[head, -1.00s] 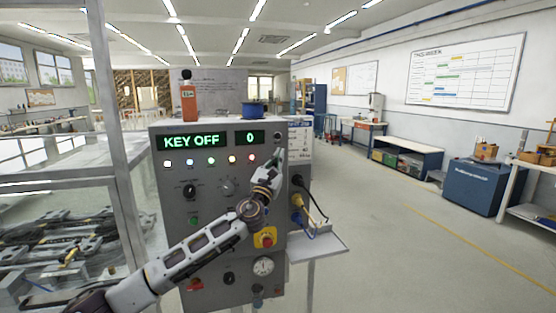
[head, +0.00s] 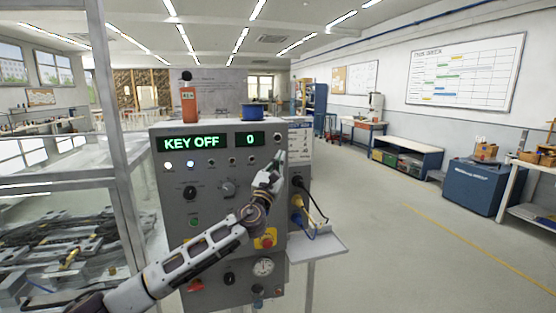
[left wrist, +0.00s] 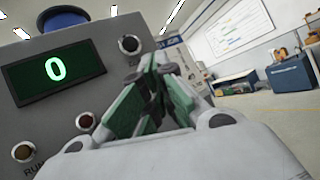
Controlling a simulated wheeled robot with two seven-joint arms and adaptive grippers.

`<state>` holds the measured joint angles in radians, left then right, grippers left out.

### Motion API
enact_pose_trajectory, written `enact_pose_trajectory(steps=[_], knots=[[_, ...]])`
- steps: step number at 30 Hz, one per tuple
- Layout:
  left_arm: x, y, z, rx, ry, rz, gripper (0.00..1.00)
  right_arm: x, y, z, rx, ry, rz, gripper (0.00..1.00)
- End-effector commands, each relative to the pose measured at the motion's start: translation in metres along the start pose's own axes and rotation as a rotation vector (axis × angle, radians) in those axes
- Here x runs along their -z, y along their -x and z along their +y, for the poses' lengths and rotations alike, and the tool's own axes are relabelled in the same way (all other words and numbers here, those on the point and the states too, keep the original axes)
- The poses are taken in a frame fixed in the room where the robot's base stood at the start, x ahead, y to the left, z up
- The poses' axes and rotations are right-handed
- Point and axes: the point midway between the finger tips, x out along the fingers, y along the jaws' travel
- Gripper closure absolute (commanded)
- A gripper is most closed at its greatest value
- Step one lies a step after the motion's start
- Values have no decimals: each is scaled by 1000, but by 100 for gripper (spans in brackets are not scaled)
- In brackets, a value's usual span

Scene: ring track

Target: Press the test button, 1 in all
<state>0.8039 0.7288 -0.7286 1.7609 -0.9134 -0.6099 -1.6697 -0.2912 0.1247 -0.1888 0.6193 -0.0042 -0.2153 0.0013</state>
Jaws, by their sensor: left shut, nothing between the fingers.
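The grey control panel (head: 165,215) stands ahead, with a display (head: 192,142) reading KEY OFF and a smaller one (head: 250,139) reading 0. A small round button (head: 277,137) sits right of the smaller display; it also shows in the left wrist view (left wrist: 130,44). I cannot read a label on it. My left gripper (head: 282,156) is shut and empty, just below this button in the picture. In the left wrist view, the green-padded fingers (left wrist: 150,95) are right of and below the button, apart from it in the picture. My right gripper is not in view.
Below the displays is a lamp row; the white lamp (head: 168,164) and the blue lamp (head: 190,163) glow, the others look dark. A yellow-based red knob (head: 266,239) sits beside my forearm. Cables (head: 311,203) hang above a side shelf (head: 318,247). Open floor lies right.

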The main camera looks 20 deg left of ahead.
Motion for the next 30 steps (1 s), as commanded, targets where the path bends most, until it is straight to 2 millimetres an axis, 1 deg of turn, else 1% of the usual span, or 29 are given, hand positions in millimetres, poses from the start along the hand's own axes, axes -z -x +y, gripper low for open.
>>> enact_pose_trajectory(steps=[8,14,20,25,30], knots=[[-1,1,-1,0,0,0,100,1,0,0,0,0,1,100],[-2,2,-2,0,0,0,100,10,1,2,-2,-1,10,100],[-7,8,-6,0,1,0,100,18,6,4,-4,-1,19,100],[-12,15,-12,1,2,0,100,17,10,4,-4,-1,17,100],[-17,23,-17,1,1,0,100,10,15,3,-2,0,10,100]])
